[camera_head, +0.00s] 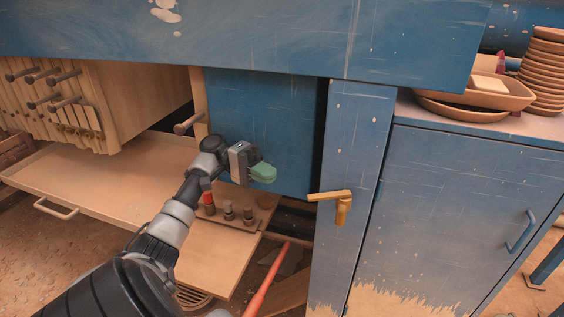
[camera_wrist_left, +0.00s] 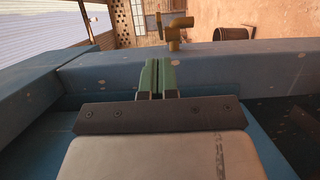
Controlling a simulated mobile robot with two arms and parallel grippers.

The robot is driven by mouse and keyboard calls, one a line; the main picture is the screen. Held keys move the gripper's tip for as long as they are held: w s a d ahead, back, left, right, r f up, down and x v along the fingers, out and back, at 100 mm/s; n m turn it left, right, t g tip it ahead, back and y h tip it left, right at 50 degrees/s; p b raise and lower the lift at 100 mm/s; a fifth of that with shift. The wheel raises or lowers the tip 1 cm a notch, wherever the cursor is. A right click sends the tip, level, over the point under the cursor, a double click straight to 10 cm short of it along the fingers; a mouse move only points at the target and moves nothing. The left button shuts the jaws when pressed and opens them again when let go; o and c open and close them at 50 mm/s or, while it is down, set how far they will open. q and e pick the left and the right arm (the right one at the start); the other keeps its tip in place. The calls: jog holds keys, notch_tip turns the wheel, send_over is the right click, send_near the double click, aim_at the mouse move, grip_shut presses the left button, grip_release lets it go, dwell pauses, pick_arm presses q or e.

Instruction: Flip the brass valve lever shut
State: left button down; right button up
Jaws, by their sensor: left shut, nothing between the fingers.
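The brass valve lever (camera_head: 330,195) is on the narrow blue post (camera_head: 352,140), its handle pointing left from a brass body that hangs below its right end. In the left wrist view the brass valve (camera_wrist_left: 176,30) shows at the top, beyond the fingertips. My left gripper (camera_head: 264,173) has green fingers and is shut and empty, in front of the blue panel, up and to the left of the lever and apart from it. The green fingers also show in the left wrist view (camera_wrist_left: 157,76). My right gripper is not in view.
A blue cabinet (camera_head: 450,210) with a handle stands right of the post, with bowls (camera_head: 475,98) on top. A blue beam (camera_head: 240,35) crosses above. Left are wooden press plates (camera_head: 130,95) and a pale tray (camera_head: 110,180). A red bar (camera_head: 267,280) slants below the gripper.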

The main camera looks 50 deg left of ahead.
aim_at(314, 195)
pick_arm(q)
jog(key=p+x, duration=0.2)
jog(key=x, duration=0.7)
jog(key=shift+d, duration=0.1)
